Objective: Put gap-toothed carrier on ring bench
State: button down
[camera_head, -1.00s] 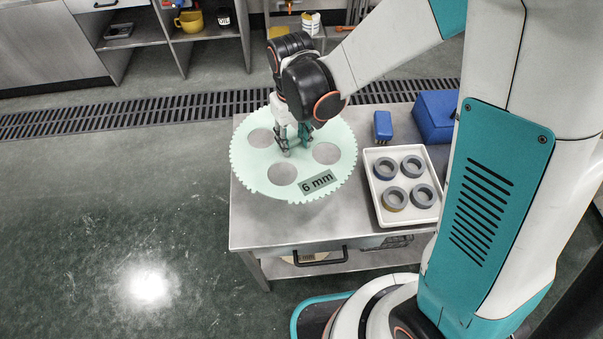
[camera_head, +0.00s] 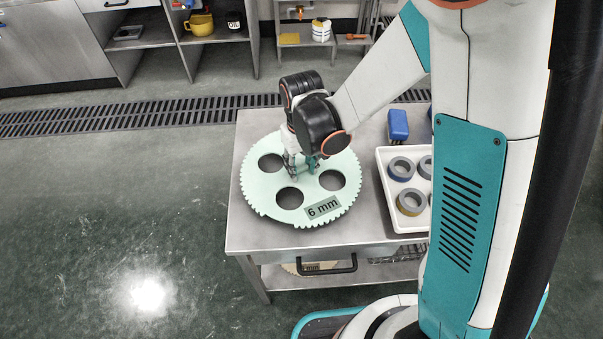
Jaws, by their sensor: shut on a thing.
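A pale green toothed disc, the carrier (camera_head: 268,197), has round holes and a grey "6 mm" label facing the front right. My gripper (camera_head: 301,171) points down and is shut on it near its middle; the fingertips are partly hidden by the wrist. The disc is level over the left part of a steel-topped bench (camera_head: 262,236) that bears a tray of rings. Its holes look dark. I cannot tell whether it touches the top or hangs just above it.
A white tray (camera_head: 383,174) with grey rings (camera_head: 410,202) stands right of the disc, partly behind my column. A blue block (camera_head: 397,125) is behind it. Another disc lies on the lower shelf, below the drawer handle (camera_head: 328,267). Floor on the left is clear.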

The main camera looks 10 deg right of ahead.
aim_at(302, 169)
jog(key=shift+f+b, duration=0.7)
jog(key=shift+f, duration=0.75)
jog(key=shift+f, duration=0.15)
jog(key=c, duration=1)
grip_release()
jog(key=shift+c, duration=0.2)
notch_tip(302, 169, up, 12)
jog(key=p, duration=0.4)
